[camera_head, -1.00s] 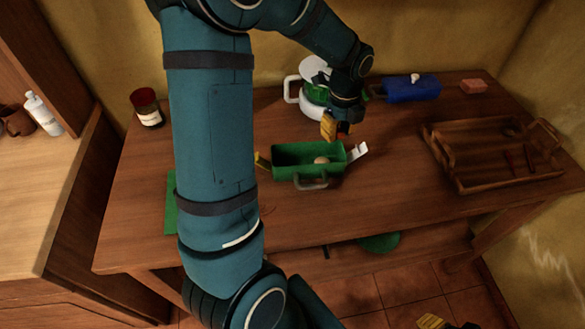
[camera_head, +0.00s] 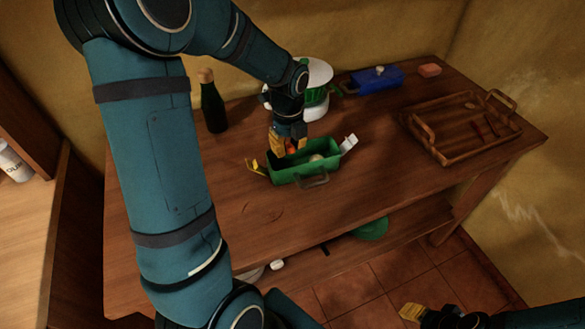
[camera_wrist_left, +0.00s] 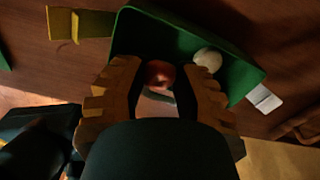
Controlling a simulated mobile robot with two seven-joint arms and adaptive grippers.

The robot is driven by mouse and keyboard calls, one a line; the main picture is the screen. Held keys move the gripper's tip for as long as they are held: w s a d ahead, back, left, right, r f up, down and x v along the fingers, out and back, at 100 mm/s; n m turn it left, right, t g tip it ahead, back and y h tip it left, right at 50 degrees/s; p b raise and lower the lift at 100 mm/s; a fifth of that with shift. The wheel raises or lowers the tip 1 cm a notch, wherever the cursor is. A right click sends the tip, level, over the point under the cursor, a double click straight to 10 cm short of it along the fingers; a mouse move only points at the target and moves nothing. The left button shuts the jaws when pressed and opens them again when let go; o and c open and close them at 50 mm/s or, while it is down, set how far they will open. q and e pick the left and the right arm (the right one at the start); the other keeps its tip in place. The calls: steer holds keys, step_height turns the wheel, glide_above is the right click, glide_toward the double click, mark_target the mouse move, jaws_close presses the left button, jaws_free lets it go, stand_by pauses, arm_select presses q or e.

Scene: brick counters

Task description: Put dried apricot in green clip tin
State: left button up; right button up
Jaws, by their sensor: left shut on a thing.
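The dried apricot (camera_wrist_left: 158,74) is an orange-red lump between the fingers of my left gripper (camera_wrist_left: 155,88). In the head view my left gripper (camera_head: 288,146) is shut on it, over the left part of the green clip tin (camera_head: 325,173). The tin is open, with a yellow clip flap (camera_head: 257,167) on the left and a white one (camera_head: 348,144) on the right. It also fills the top of the left wrist view (camera_wrist_left: 240,75). A pale round thing (camera_wrist_left: 207,60) lies inside it. My right gripper (camera_head: 414,313) shows partly at the bottom, its opening unclear.
A wooden tray (camera_head: 438,158) with handles stands at the right of the table (camera_head: 245,215). A blue box (camera_head: 376,79), a pink block (camera_head: 430,70) and a white-and-green container (camera_head: 316,75) stand at the back. A dark bottle (camera_head: 213,108) stands at the back left. The front of the table is clear.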

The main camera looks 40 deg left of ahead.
mark_target(289, 166)
arm_select(q)
step_height(289, 166, down, 4)
steer(key=shift+w+r+b, duration=0.1)
steer(key=shift+r+b, duration=0.15)
steer(key=shift+b, duration=0.1)
steer(key=shift+f+b, duration=0.6)
steer(key=shift+f, duration=1.6)
steer(key=shift+f, duration=0.15)
steer(key=o, duration=0.5)
step_height(289, 166, up, 12)
steer(key=p, duration=0.3)
steer(key=shift+r, duration=0.2)
